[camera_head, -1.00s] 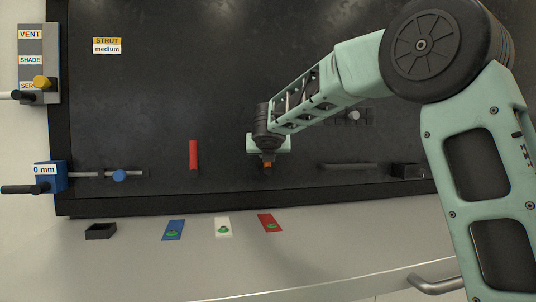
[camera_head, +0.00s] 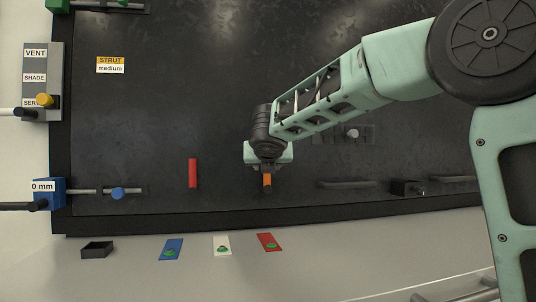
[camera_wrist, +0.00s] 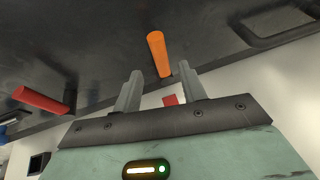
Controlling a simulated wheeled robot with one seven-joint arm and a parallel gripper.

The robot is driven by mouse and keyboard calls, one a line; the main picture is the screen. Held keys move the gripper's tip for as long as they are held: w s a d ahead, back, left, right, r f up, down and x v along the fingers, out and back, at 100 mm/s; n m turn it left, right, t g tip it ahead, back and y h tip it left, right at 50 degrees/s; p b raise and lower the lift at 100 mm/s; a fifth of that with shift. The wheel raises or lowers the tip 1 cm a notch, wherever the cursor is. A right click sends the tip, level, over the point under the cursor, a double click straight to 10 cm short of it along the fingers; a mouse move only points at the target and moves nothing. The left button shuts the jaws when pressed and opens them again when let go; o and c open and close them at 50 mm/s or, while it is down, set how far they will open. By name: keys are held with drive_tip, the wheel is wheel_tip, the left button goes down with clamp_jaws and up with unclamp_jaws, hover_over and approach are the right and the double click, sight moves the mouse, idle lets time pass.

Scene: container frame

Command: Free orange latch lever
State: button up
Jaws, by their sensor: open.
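The orange latch lever (camera_head: 267,180) sticks out of the dark panel, just below my gripper (camera_head: 268,166) in the head view. In the wrist view the orange lever (camera_wrist: 158,53) is a short cylinder ahead of my gripper (camera_wrist: 160,82). My two fingers are apart with nothing held between them.
A red lever (camera_head: 193,173) stands left of the orange one, and a dark handle (camera_head: 347,184) lies to its right. Blue (camera_head: 171,249), white (camera_head: 222,246) and red (camera_head: 269,242) cards and a black tray (camera_head: 97,249) lie on the ledge below.

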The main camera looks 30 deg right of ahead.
drive_tip(key=v, duration=1)
drive_tip(key=shift+s+a+b, duration=0.15)
drive_tip(key=shift+s+b, duration=0.15)
drive_tip(key=shift+r, duration=0.15)
